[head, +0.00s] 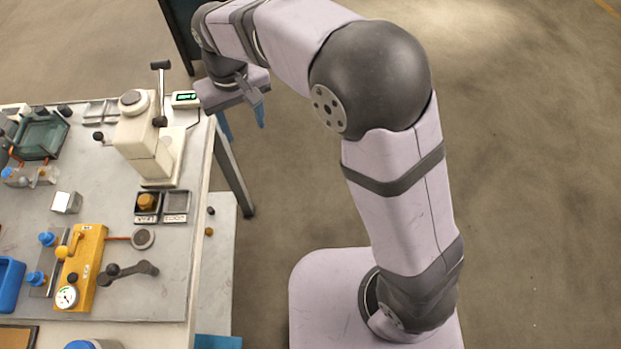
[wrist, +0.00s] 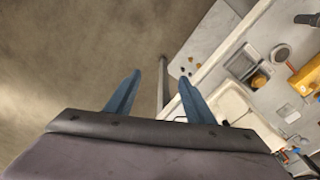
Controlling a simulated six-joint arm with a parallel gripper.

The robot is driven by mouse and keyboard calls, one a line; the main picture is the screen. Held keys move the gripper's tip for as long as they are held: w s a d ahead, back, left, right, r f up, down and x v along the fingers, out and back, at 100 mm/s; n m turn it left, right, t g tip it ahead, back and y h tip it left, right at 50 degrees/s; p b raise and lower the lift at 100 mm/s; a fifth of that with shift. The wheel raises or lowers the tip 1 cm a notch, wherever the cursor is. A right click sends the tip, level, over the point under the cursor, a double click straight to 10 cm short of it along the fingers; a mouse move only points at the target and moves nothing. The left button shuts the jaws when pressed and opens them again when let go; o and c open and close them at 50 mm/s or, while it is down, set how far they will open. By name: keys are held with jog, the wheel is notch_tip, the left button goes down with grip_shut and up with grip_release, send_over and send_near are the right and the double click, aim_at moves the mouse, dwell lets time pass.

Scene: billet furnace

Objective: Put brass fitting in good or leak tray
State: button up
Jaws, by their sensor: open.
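A brass fitting (head: 147,202) sits in the left of two small dark trays near the table's right edge; it also shows in the wrist view (wrist: 259,80). The right tray (head: 176,203) looks empty. Both trays have front labels too small to read surely. My gripper (head: 243,120) is open and empty, out past the table's back right corner, over the floor and well away from the trays. Its two blue fingers are spread in the wrist view (wrist: 160,80).
A white press (head: 150,145) with an upright lever stands behind the trays, beside a small display (head: 185,98). A yellow test block with a gauge (head: 67,297) is at the front left. A dark handle (head: 132,270) lies nearby. A lower shelf (head: 218,270) holds small pieces.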

jog(key=s+d+f+m, duration=0.1)
jog(key=s+d, duration=0.1)
jog(key=d, duration=0.6)
jog(key=s+d+f+m, duration=0.1)
jog(key=s+d+m, duration=0.1)
jog(key=d, duration=0.6)
jog(key=s+d+f+m, duration=0.2)
jog(key=s+d+f, duration=0.1)
jog(key=s+d, duration=0.7)
jog(key=shift+s+d+f+g, duration=0.35)
jog(key=shift+s+f+g, duration=0.05)
jog(key=shift+s, duration=0.05)
